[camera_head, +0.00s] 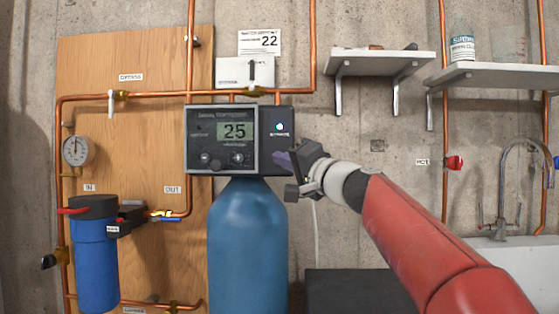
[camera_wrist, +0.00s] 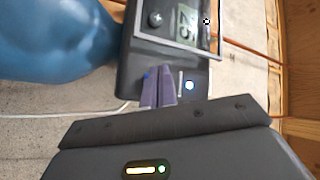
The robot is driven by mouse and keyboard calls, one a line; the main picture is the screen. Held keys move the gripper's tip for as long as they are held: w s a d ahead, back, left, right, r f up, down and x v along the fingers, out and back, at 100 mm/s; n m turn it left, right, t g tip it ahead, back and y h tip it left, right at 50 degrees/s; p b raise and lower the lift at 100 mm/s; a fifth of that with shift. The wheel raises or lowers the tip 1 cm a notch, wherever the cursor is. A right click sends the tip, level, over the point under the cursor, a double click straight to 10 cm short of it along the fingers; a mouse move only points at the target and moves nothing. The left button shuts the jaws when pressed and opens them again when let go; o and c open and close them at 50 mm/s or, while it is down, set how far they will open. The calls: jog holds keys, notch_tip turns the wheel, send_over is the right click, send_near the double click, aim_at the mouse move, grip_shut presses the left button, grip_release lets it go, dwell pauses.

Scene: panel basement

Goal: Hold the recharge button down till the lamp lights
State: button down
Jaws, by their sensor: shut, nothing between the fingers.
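The control unit (camera_head: 222,139) sits on top of the blue tank (camera_head: 246,245), its display reading 25. On its right-hand black section, a small round spot (camera_head: 279,127) glows pale blue-white above a small label; it also glows in the wrist view (camera_wrist: 190,86). I take it for the lamp. My gripper (camera_head: 283,158) is shut and empty, its purple-grey fingertips at this section just below the label. In the wrist view the fingertips (camera_wrist: 158,72) overlap the unit's face. I cannot tell whether they touch it. No button shows clearly; the fingers may cover it.
Copper pipes and a gauge (camera_head: 76,150) are on the wooden board (camera_head: 150,65) to the left, above a blue filter housing (camera_head: 96,260). Shelves (camera_head: 380,60) and a tap (camera_head: 520,180) are to the right. A dark box (camera_head: 350,290) stands low beside the tank.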

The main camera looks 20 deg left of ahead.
jog(key=shift+s+d+b, duration=0.2)
jog(key=shift+s+b, duration=0.3)
jog(key=shift+s, duration=0.3)
jog(key=shift+s+d+b, duration=0.2)
jog(key=shift+s+b, duration=0.25)
jog(key=shift+s, duration=0.4)
jog(key=shift+s+d+b, duration=0.2)
jog(key=shift+s+b, duration=0.3)
jog(key=shift+s, duration=0.3)
jog(key=s+d+f+g+h, duration=0.1)
jog(key=s+d+f+h, duration=0.4)
jog(key=s+d+f, duration=0.3)
jog(key=s+d+f+g+h, duration=0.2)
jog(key=s+d+f+h, duration=0.4)
jog(key=f, duration=1.7)
jog(key=s+d+f+g+h, duration=0.2)
jog(key=s+d+f+h, duration=0.4)
jog(key=s+d+f, duration=0.6)
jog(key=d+f, duration=0.3)
jog(key=d, duration=0.3)
jog(key=shift+s+d+f, duration=0.25)
jog(key=shift+d, duration=0.1)
